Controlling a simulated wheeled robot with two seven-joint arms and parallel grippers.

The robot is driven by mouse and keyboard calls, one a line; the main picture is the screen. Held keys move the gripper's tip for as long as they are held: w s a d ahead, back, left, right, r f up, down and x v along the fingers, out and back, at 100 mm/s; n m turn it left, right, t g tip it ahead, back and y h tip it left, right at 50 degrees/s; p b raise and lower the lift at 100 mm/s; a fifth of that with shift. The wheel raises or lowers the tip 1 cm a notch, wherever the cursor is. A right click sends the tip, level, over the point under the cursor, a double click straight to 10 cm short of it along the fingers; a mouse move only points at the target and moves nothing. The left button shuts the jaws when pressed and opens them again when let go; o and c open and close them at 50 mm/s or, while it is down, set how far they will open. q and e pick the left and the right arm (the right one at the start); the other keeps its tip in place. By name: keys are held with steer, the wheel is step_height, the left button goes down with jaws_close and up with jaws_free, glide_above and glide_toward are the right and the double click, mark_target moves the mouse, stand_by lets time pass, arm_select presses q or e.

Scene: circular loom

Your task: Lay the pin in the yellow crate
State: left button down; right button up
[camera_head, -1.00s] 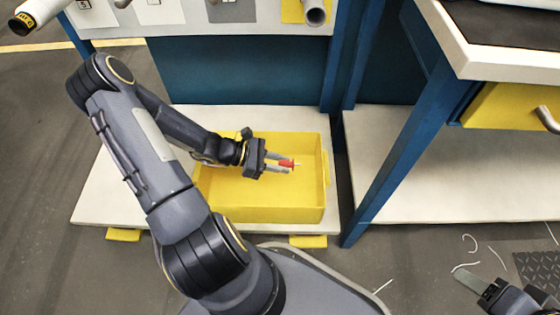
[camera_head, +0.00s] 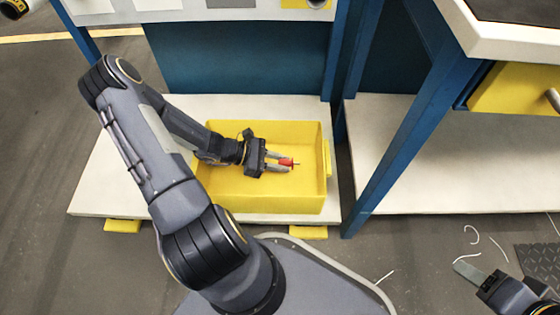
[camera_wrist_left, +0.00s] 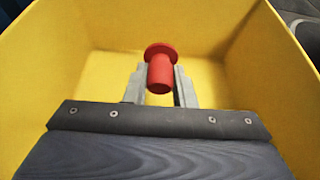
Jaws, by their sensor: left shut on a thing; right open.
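The yellow crate (camera_head: 308,198) stands on a low white shelf. My left gripper (camera_head: 286,163) reaches over its near-left wall and is inside the crate's outline, shut on the pin (camera_head: 287,161). I cannot tell the exact gap between pin and floor. My right gripper (camera_head: 478,277) is at the lower right, partly in view, open and away from the crate.
The white shelf (camera_head: 120,185) carries the crate. A blue bench leg (camera_head: 400,150) stands to its right, with a yellow drawer (camera_head: 515,88) beyond. White thread scraps (camera_head: 471,236) lie on the grey floor near my right gripper.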

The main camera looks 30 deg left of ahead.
arm_select(q)
steer(key=shift+f, duration=1.5)
steer(key=c, duration=1.1)
jaws_free()
steer(key=shift+r, duration=0.1)
